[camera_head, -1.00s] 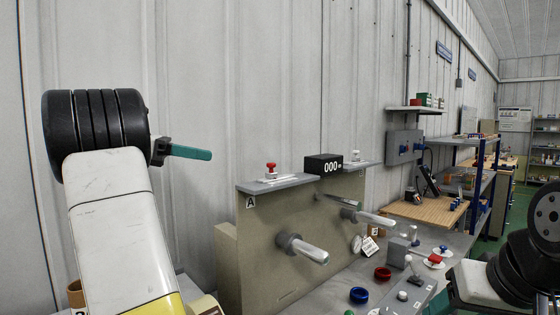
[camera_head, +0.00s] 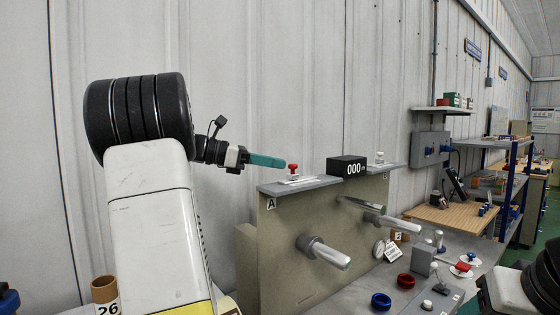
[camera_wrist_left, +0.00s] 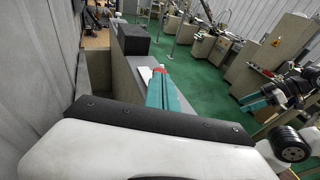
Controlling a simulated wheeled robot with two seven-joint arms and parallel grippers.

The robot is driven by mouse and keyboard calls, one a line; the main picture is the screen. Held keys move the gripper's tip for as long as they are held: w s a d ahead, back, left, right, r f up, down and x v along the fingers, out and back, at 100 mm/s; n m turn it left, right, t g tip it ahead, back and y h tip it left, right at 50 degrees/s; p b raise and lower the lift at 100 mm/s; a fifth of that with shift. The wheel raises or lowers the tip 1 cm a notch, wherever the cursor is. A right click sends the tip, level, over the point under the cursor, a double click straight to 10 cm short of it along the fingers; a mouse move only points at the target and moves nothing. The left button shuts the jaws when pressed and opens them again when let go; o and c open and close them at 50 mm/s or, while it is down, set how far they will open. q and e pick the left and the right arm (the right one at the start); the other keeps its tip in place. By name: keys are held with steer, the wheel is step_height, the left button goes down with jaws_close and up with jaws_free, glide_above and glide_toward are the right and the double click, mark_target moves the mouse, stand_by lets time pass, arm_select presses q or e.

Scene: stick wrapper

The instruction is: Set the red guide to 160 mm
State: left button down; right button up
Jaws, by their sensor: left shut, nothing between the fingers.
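The red guide (camera_head: 293,169) is a small red knob on a grey ledge (camera_head: 275,187) with a pale scale strip, on top of the upright panel by the label A. My left gripper (camera_head: 266,160) is shut and empty. Its teal fingertips point right, just left of the red guide, and I cannot tell whether they touch it. The left wrist view shows the red guide (camera_wrist_left: 160,70) at the far end of the teal fingers. A black display (camera_head: 347,167) reads 000. My right gripper (camera_wrist_left: 252,102) shows small in the left wrist view; its opening is unclear.
A white-topped guide (camera_head: 379,158) stands on a second ledge. Two rods (camera_head: 328,254) stick out of the panel (camera_head: 275,245). Blue (camera_head: 381,301) and red (camera_head: 405,281) rings lie on the bench. The wall is close behind the panel.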

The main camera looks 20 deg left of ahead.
arm_select(q)
steer(key=shift+w+d+f, duration=0.1)
steer(key=shift+w+d, duration=0.1)
steer(key=shift+d, duration=0.15)
steer(key=shift+w, duration=0.1)
steer(key=shift+w+d, duration=0.2)
steer(key=shift+w, duration=0.05)
steer(key=w+d, duration=0.1)
steer(key=w, duration=0.1)
steer(key=w+d, duration=0.1)
steer(key=shift+w+d, duration=0.1)
steer(key=shift+w, duration=0.25)
